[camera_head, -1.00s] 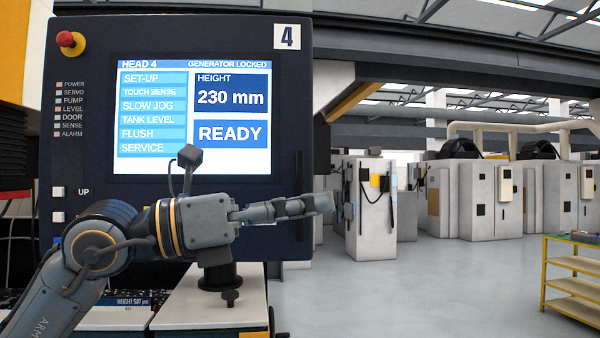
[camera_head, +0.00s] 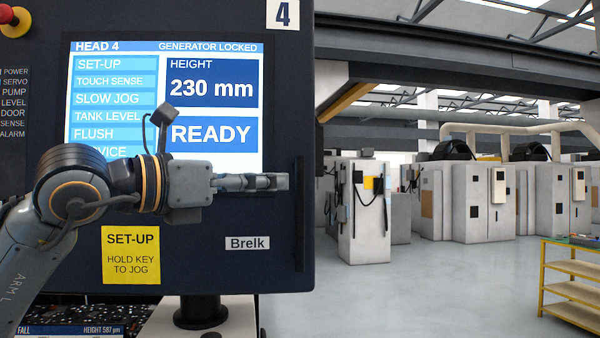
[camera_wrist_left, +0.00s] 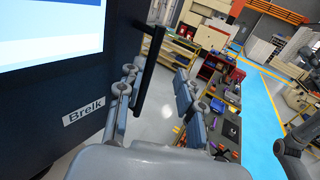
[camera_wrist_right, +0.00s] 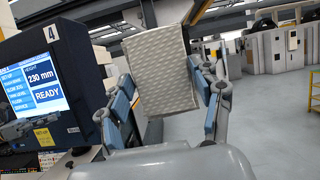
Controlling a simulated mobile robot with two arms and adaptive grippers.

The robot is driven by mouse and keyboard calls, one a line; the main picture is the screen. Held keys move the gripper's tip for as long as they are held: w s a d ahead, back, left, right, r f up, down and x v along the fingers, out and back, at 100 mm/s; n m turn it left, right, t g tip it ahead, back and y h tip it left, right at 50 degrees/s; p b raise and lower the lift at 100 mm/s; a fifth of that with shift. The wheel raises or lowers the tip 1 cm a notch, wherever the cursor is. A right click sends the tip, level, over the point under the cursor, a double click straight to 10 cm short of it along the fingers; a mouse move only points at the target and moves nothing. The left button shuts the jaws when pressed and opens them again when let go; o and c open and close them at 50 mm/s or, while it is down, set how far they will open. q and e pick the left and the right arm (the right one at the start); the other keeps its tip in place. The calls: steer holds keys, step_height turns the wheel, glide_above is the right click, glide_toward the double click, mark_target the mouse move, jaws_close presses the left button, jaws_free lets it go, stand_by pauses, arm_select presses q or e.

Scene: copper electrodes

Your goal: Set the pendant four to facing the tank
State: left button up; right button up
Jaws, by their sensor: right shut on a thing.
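Pendant four (camera_head: 285,110) is a dark blue control box with a lit screen, a "4" plate and a "Brelk" label. In the head view its screen faces me. A black vertical handle bar (camera_head: 300,230) runs along its right edge; it also shows in the left wrist view (camera_wrist_left: 148,75). My left gripper (camera_head: 280,182) is in front of the pendant's right side, fingertips beside the bar. In the left wrist view its fingers (camera_wrist_left: 157,100) are apart, with the bar between them, nearer the left finger. My right gripper (camera_wrist_right: 165,90) holds a pale quilted pad (camera_wrist_right: 160,70). The tank cannot be made out.
A yellow set-up note (camera_head: 131,255) is on the pendant's lower front. A red stop button (camera_head: 8,14) is at its top left. A yellow-framed shelf cart (camera_head: 572,285) stands at the right. Grey cabinets (camera_head: 365,210) stand behind. The grey floor between is clear.

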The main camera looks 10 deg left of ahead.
mark_target(298, 183)
steer(key=shift+w+a+r+p, duration=0.15)
steer(key=shift+w+r+p, duration=0.4)
steer(key=shift+r+p, duration=0.1)
steer(key=shift+w+a+r+p, duration=0.15)
steer(key=shift+w+r+p, duration=0.35)
steer(key=shift+w+r, duration=0.1)
steer(key=shift+s+r, duration=0.1)
steer(key=shift+r, duration=0.05)
steer(key=shift+s+r, duration=0.1)
steer(key=shift+s, duration=0.1)
arm_select(q)
steer(key=x, duration=0.8)
steer(key=shift+w+a+f, duration=0.2)
steer(key=shift+w+a, duration=0.05)
steer(key=shift+w+a+f, duration=0.1)
steer(key=shift+w, duration=0.2)
steer(key=c, duration=0.5)
arm_select(e)
steer(key=shift+s, duration=0.1)
arm_select(q)
jaws_close()
arm_select(e)
steer(key=shift+d, duration=0.15)
